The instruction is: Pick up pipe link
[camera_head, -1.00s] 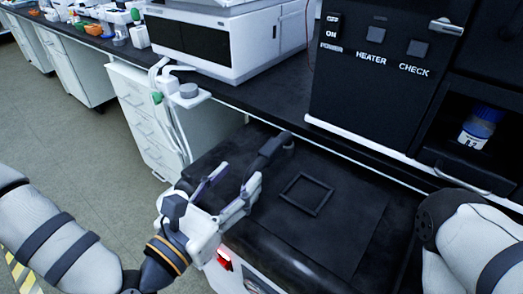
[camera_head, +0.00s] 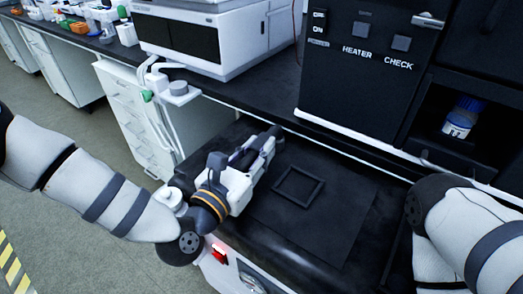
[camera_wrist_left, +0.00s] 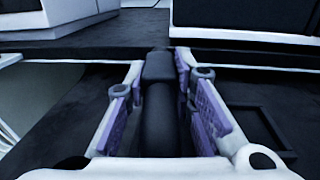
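The pipe link (camera_wrist_left: 158,112) is a dark grey cylinder with a blocky far end. It lies on a black top surface and shows between the fingers in the left wrist view. In the head view its far end (camera_head: 271,136) shows at the tips of my left gripper (camera_head: 256,152), which hides most of it. My left gripper is open, with a purple-padded finger on each side of the pipe link and narrow gaps at the sides. My right gripper is out of view; only part of my right arm shows.
A square black frame (camera_head: 299,185) lies on the black top just right of my left gripper. Behind stand a bench with a white instrument (camera_head: 215,40) and a black cabinet (camera_head: 360,75) with HEATER and CHECK buttons. A blue-capped bottle (camera_head: 458,118) sits in its recess.

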